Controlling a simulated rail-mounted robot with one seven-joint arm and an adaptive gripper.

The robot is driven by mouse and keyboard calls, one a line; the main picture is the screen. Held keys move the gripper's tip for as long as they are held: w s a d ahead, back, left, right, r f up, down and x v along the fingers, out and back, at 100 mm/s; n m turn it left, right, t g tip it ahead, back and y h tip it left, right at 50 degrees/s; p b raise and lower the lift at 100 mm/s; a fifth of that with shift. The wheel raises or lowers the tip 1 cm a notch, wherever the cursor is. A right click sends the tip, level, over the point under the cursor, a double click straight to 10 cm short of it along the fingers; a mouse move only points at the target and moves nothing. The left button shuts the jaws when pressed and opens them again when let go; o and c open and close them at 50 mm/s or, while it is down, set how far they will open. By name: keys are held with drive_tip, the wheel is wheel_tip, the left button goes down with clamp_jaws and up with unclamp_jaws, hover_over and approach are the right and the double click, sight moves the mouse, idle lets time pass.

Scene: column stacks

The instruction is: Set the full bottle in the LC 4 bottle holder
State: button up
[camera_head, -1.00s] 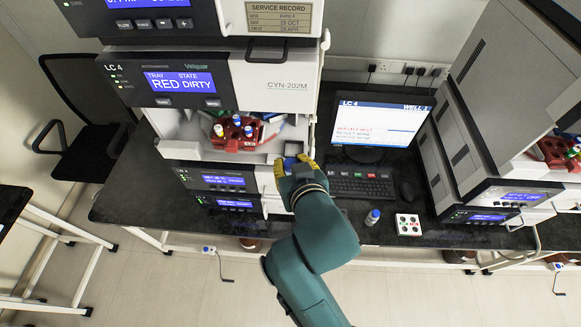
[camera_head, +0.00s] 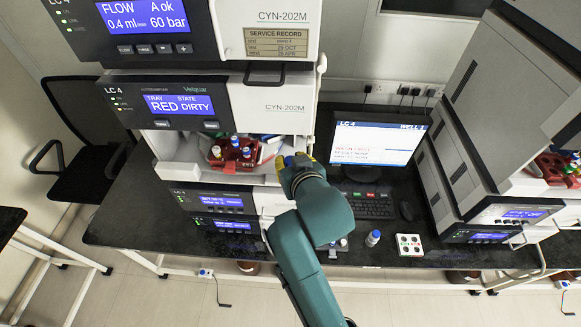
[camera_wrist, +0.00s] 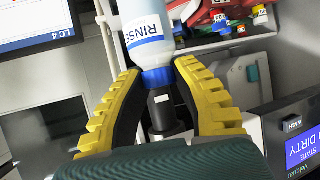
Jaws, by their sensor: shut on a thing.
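My gripper (camera_wrist: 158,70) is shut on a bottle (camera_wrist: 148,28) with a blue cap and a white and blue RINSE label. Its yellow fingers sit either side of the cap, which points toward my palm in the wrist view. In the head view my gripper (camera_head: 297,161) is at the right side of the LC 4 stack's open bay (camera_head: 212,133), and mostly hides the bottle. How full the bottle is I cannot tell. I cannot clearly pick out the bottle holder. The LC 4 autosampler (camera_head: 185,104) reads RED and DIRTY.
A red vial tray (camera_head: 232,164) stands in the open bay, left of my gripper. A monitor (camera_head: 372,143), a keyboard (camera_head: 367,203), another blue-capped bottle (camera_head: 373,238) and a white button box (camera_head: 409,244) are on the black bench. A second stack (camera_head: 480,150) stands at right.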

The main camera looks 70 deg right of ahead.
drive_tip(key=shift+w+d, duration=0.25)
drive_tip(key=shift+d, duration=0.45)
drive_tip(key=shift+w+d, duration=0.25)
drive_tip(key=shift+d, duration=0.45)
drive_tip(key=shift+w+d, duration=0.25)
drive_tip(key=shift+d, duration=0.45)
drive_tip(key=shift+w+d, duration=0.2)
drive_tip(key=shift+d, duration=0.3)
drive_tip(key=shift+f+b, duration=0.4)
drive_tip(key=shift+f, duration=0.45)
drive_tip(key=o, duration=0.9)
drive_tip(key=v, duration=1.2)
drive_tip(key=shift+a, duration=0.1)
